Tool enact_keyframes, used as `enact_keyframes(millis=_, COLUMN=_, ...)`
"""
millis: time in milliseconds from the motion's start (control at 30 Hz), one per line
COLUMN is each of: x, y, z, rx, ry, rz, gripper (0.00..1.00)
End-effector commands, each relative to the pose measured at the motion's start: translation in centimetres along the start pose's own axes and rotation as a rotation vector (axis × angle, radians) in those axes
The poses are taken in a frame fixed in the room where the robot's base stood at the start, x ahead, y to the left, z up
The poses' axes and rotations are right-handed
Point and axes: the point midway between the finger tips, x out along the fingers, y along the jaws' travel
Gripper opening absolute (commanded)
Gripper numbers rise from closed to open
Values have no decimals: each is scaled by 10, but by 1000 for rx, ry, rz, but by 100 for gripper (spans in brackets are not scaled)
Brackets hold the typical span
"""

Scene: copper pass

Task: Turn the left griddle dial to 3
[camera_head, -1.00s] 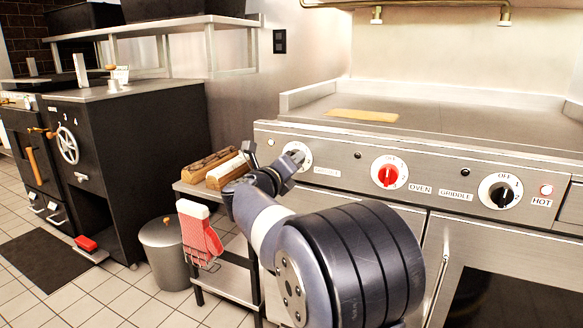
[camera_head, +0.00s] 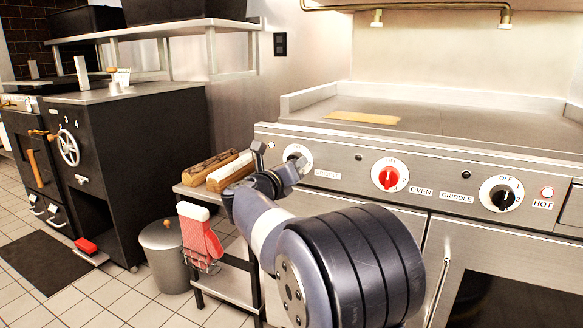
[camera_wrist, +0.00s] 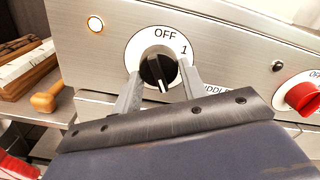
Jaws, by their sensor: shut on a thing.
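The left griddle dial (camera_wrist: 143,45) is a white disc with a black knob (camera_wrist: 157,71) on the steel front panel. In the wrist view, OFF is at its top and 1 at its upper right; the other marks are hidden behind my gripper. A white line shows on the knob's lower part, slanting down and slightly right. My gripper (camera_wrist: 161,76) has a finger on each side of the knob and is shut on it. In the head view, the same dial (camera_head: 297,151) is partly hidden by my gripper (camera_head: 279,162).
A red-knobbed dial (camera_head: 390,175) and a right black-knobbed griddle dial (camera_head: 501,193) sit further right, beside a lit HOT lamp (camera_head: 547,192). A side shelf with wooden-backed blocks (camera_head: 231,172) and a red-and-white mitt (camera_head: 200,238) stands close on the left.

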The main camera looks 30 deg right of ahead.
Motion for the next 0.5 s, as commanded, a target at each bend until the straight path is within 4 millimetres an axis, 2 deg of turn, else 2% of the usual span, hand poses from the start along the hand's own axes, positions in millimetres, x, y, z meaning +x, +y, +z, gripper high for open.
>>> enact_keyframes(millis=67, x=0, y=1, z=-2, rx=0, ry=3, rz=1, gripper=17)
enact_keyframes(millis=100, x=0, y=1, z=-2, rx=0, ry=3, rz=1, gripper=42)
enact_keyframes(millis=333, x=0, y=0, z=-1, rx=0, ry=1, rz=1, gripper=61)
enact_keyframes(millis=500, x=0, y=0, z=0, rx=0, ry=1, rz=0, gripper=61)
